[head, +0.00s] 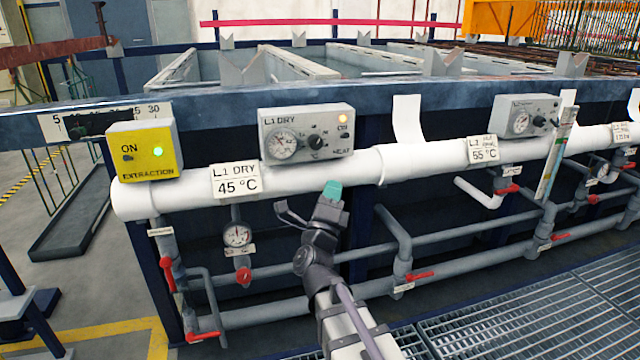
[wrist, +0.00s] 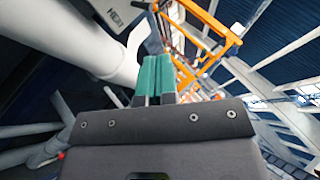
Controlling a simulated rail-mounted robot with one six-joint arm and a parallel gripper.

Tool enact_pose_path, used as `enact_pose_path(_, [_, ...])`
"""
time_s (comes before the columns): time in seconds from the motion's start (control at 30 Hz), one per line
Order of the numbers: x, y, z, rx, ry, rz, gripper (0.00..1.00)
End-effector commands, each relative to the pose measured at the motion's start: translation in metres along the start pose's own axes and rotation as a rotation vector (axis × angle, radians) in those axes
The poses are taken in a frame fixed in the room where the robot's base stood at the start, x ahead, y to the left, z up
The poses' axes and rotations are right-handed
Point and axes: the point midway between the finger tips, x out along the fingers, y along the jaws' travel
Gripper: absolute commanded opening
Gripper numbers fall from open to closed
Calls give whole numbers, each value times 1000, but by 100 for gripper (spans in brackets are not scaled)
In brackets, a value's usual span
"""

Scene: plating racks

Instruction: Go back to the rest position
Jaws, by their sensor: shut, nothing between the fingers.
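My gripper (head: 332,190) is in front of the white pipe, below the grey L1 DRY control box (head: 306,134). In the head view its green fingertips point up and hold nothing. In the wrist view the two green fingers (wrist: 157,76) are side by side and touching, with nothing between them. The arm rises from the bottom of the head view. Part of a box marked HEAT (wrist: 105,14) shows at the upper left of the wrist view.
The thick white pipe (head: 200,190) runs along the tank front. A yellow EXTRACTION box (head: 145,150) sits at its left end. Grey pipes with red-handled valves (head: 243,275) lie below, close to my arm. A metal grating (head: 500,310) covers the floor at right.

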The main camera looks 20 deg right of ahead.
Motion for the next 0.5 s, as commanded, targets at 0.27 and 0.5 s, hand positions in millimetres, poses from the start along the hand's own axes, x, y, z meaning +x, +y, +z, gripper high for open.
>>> enact_pose_path(0.27, [-9, 40, 32, -231, -220, 217, 0])
enact_pose_path(0.5, [-127, 134, 58, -862, -1029, 754, 0])
